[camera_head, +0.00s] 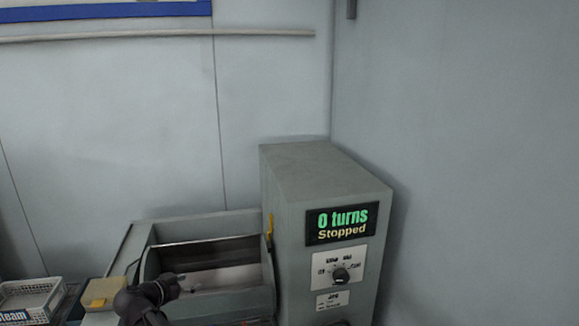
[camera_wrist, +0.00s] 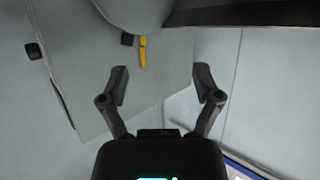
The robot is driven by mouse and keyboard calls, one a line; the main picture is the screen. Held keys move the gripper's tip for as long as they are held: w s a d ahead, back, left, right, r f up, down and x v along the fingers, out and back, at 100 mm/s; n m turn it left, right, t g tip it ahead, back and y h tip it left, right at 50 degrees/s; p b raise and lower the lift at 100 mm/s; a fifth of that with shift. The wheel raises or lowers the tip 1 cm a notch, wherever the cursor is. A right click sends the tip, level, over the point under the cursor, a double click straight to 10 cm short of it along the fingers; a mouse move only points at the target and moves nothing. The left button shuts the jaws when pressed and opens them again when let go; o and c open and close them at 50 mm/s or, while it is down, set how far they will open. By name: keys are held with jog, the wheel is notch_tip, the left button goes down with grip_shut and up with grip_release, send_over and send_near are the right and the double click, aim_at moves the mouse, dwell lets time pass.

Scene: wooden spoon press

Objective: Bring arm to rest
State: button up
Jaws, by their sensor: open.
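My gripper (camera_head: 170,286) is in front of the open trough of the grey machine (camera_head: 205,305) at the lower middle of the head view. In the wrist view my gripper (camera_wrist: 164,88) has its two dark fingers spread wide with nothing between them. The machine's grey cabinet (camera_wrist: 95,75) and a yellow handle (camera_wrist: 142,52) lie beyond the fingers there. The arm behind the gripper is mostly cut off by the bottom edge of the head view.
The tall control cabinet (camera_head: 300,180) stands right of the trough; its display (camera_head: 341,223) reads "0 turns Stopped", above a black knob (camera_head: 341,276). A white basket (camera_head: 40,296) and a yellow box (camera_head: 103,293) are at lower left. Grey walls close the back and right.

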jog(key=s+d+f+n+g+b, duration=0.1)
jog(key=d+f+g, duration=0.3)
jog(key=d, duration=1)
jog(key=s+d+f+n+g, duration=0.1)
jog(key=d+f+g, duration=0.35)
jog(key=d, duration=0.95)
jog(key=s+d+f+n+g+y, duration=0.1)
jog(key=s+d+f+n+y, duration=0.1)
jog(key=s+d, duration=0.4)
jog(key=s+d+f+n+g+y+b, duration=0.1)
jog(key=s+d+f+n+g+y, duration=0.1)
jog(key=s+d, duration=0.4)
jog(key=d+f+y, duration=0.1)
jog(key=d+y, duration=0.1)
jog(key=d, duration=0.3)
jog(key=shift+d+y, duration=0.25)
jog(key=shift+y, duration=0.15)
